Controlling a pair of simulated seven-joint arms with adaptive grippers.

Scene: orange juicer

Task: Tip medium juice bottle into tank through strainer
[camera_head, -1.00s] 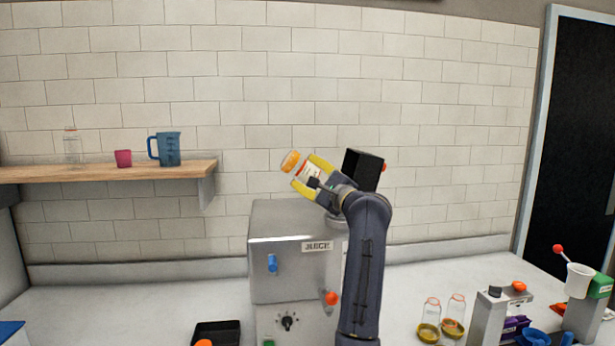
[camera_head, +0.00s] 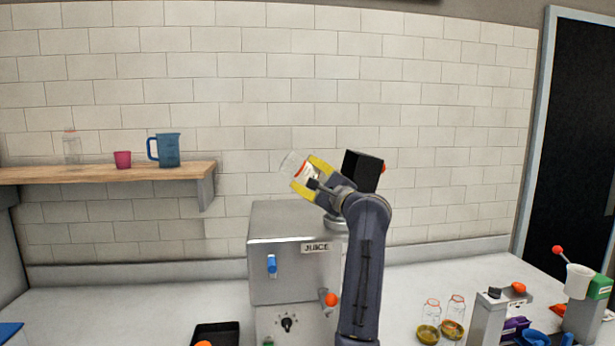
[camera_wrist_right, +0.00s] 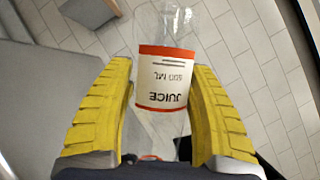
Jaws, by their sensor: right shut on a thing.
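My right gripper (camera_head: 311,178) is shut on a clear juice bottle (camera_head: 291,163), held raised above the steel JUICE tank (camera_head: 290,262). The bottle is tilted with one clear end to the upper left, past the fingertips; no orange juice shows in that end. In the right wrist view, the yellow fingers stand on both sides of the bottle's white and orange "JUICE" label (camera_wrist_right: 163,82). A round grey fitting (camera_head: 336,222) on the tank's top is partly hidden behind my right arm; I cannot tell whether it is the strainer. My left gripper is not in view.
A wooden shelf (camera_head: 100,173) at left holds a blue jug (camera_head: 167,150), a pink cup (camera_head: 123,159) and a clear bottle (camera_head: 71,148). A black tray (camera_head: 216,333) lies left of the tank. Two clear bottles (camera_head: 431,310) and a grey stand (camera_head: 488,318) are at right.

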